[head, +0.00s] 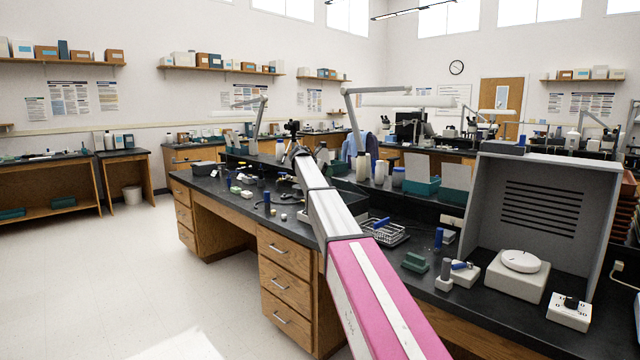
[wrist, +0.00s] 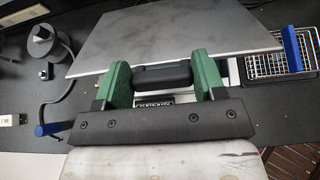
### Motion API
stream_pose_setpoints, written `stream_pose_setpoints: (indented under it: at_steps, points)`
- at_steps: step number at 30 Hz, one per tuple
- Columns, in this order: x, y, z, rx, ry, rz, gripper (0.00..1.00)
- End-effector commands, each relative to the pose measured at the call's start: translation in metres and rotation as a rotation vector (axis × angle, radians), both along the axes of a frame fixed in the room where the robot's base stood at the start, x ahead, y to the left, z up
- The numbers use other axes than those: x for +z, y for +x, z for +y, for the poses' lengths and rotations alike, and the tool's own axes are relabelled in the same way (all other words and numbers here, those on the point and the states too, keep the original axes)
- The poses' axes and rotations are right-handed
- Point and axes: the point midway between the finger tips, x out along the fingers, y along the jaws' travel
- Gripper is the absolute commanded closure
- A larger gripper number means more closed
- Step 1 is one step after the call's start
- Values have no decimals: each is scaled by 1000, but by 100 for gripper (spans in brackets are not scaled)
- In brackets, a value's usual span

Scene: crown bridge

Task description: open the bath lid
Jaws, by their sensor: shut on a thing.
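In the wrist view, my gripper (wrist: 162,66) has its two green fingers shut on a black bar handle (wrist: 162,78), one finger at each end. A wide flat grey panel, apparently the bath lid (wrist: 175,35), spreads just beyond the handle. Its left and lower edges show over the dark bench. I cannot tell how far it is raised. A pale strip with a dark label shows below the handle; the rest of the bath is hidden by the panel and my gripper. In the head view, my arm reaches far along the bench and hides the bath; the grip is not clear there.
A wire rack with a blue handle (wrist: 293,48) stands right of the panel; the rack also shows in the head view (head: 388,232). A round dark device with a cable (wrist: 42,38) and a blue-tipped item (wrist: 52,128) lie left. A grey hood (head: 550,200) stands at right.

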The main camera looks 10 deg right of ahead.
Motion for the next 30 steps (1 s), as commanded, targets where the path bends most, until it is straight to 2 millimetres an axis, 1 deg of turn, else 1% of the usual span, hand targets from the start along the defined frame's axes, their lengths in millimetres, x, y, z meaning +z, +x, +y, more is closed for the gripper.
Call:
stream_pose_setpoints:
  at_steps: [1, 3, 10, 16, 27, 28, 29, 30]
  points:
    - [9, 6, -4, -1, 23, 15, 79]
    - [16, 9, -8, -1, 54, 37, 79]
    - [29, 15, -19, -1, 47, 35, 79]
    - [33, 17, -23, 0, 46, 34, 79]
    - [33, 17, -23, 0, 44, 34, 79]
    - [33, 17, -23, 0, 44, 34, 27]
    - [33, 17, -23, 0, 44, 34, 17]
    - [33, 17, -23, 0, 45, 35, 11]
